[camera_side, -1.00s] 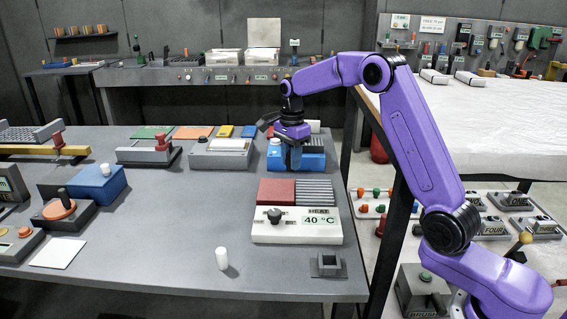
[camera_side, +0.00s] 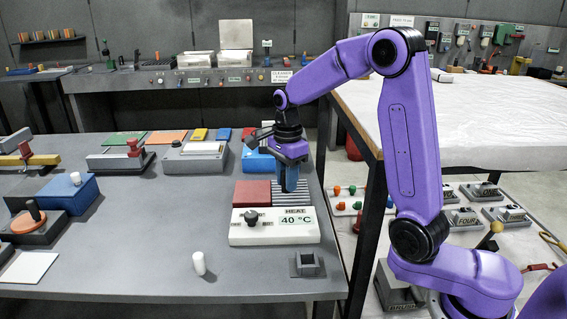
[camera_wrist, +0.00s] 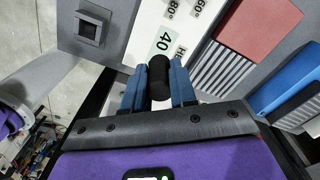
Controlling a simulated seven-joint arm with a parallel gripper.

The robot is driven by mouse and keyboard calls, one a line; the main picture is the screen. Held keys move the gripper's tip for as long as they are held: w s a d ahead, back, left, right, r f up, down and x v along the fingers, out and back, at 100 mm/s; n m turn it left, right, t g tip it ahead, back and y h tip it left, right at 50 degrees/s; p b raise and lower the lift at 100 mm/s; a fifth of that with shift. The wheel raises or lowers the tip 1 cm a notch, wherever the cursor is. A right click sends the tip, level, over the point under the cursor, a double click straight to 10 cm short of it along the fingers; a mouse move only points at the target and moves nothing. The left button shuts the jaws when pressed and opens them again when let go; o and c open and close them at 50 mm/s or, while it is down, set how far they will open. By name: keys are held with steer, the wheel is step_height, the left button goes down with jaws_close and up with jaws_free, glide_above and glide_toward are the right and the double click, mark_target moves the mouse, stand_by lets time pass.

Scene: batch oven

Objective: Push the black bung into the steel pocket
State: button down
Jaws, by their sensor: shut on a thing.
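My gripper (camera_side: 290,180) is over the ribbed plate of the heater in the side view, pointing down. The wrist view shows its blue fingers (camera_wrist: 158,85) shut on the black bung (camera_wrist: 159,72), a short dark cylinder. The bung cannot be made out in the side view. The steel pocket (camera_side: 307,264) is a small grey block with a square opening near the table's front right corner. It also shows at the upper left of the wrist view (camera_wrist: 80,42). The bung is apart from it.
The white heater (camera_side: 240,238), reading 40 °C, has a knob, a red block (camera_side: 253,191) and grey ribs, and stands between gripper and pocket. A white cylinder (camera_side: 199,264) stands left of the pocket. A blue box (camera_side: 258,161) is behind the gripper. The front table is mostly clear.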

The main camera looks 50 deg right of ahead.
steer(key=s+a+f+m, duration=0.1)
steer(key=s+a+f, duration=0.1)
steer(key=s, duration=0.4)
steer(key=s+a+f+m, duration=0.2)
steer(key=s+a, duration=0.2)
steer(key=s, duration=0.2)
steer(key=shift+f, duration=0.35)
steer(key=shift+f, duration=2.75)
steer(key=shift+f, duration=0.65)
steer(key=c, duration=0.8)
jaws_free()
steer(key=shift+s, duration=0.1)
steer(key=shift+r, duration=0.1)
